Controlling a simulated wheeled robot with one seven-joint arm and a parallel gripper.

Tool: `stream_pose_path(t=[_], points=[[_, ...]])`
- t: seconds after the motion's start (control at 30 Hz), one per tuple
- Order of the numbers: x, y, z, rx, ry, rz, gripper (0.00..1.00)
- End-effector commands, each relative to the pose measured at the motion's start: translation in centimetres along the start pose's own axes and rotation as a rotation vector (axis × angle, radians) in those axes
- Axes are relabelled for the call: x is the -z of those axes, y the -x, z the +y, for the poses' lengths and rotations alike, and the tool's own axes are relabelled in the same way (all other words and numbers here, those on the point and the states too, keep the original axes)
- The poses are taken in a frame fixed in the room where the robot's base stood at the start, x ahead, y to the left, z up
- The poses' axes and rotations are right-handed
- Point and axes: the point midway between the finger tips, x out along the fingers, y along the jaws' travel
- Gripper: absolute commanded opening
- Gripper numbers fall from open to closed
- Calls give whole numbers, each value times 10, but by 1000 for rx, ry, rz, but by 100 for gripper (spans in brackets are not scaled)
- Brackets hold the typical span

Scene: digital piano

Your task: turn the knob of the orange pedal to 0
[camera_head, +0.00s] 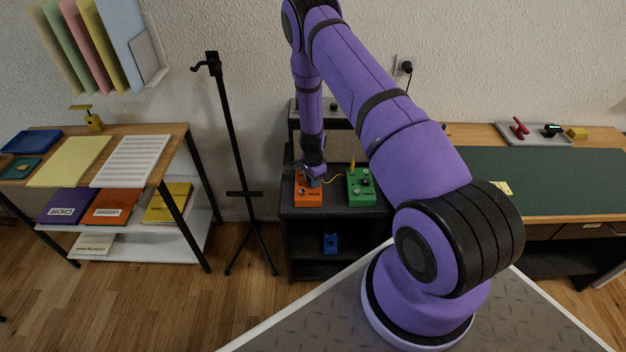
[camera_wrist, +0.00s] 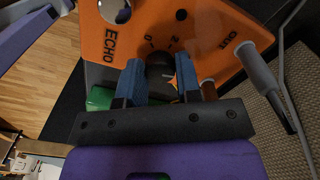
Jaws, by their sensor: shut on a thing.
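The orange pedal (camera_head: 308,194) sits on top of a black cabinet, left of a green pedal (camera_head: 361,187). In the wrist view the orange pedal (camera_wrist: 180,25) shows the word ECHO, the label OUT and scale marks, with a 0 readable left of a 2. My gripper (camera_head: 313,180) points down over the orange pedal. In the wrist view my gripper (camera_wrist: 162,78) has its two blue fingers on either side of the dark knob (camera_wrist: 161,68), shut on it. The knob's lower part is partly hidden by the fingers, and its pointer cannot be read clearly.
A yellow cable runs between the orange and green pedals. In the wrist view a grey plug (camera_wrist: 262,75) sits beside the pedal's OUT side. A blue pedal (camera_head: 330,242) lies on the shelf below. A black stand (camera_head: 236,150) rises left of the cabinet (camera_head: 300,240).

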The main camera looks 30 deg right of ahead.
Motion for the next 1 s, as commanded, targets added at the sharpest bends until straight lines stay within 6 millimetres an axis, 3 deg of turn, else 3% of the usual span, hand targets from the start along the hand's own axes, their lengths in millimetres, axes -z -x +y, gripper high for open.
stream_pose_path(t=[1.0], points=[[1, 0, 0, 1, 964, 1, 8]])
